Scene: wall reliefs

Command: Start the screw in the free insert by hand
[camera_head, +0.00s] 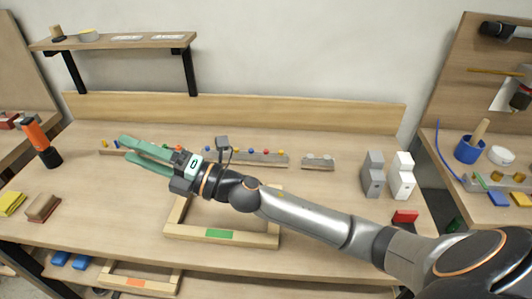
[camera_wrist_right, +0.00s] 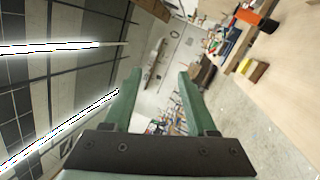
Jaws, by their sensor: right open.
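My right gripper (camera_head: 127,148) is open above the left part of the workbench, its green fingers pointing left. In the right wrist view its two fingers (camera_wrist_right: 160,98) stand apart with nothing between them. A wooden frame with a green label (camera_head: 219,235) lies on the bench, partly hidden by my arm. A wooden strip with several small coloured-headed pieces (camera_head: 266,157) lies behind the arm. A short strip with small grey pieces (camera_head: 318,162) lies to its right. I cannot pick out the screw or the free insert at this size. My left gripper is not in view.
Grey (camera_head: 374,174) and white (camera_head: 402,176) blocks stand right, behind a red block (camera_head: 405,216). A shelf (camera_head: 115,41) hangs above the bench.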

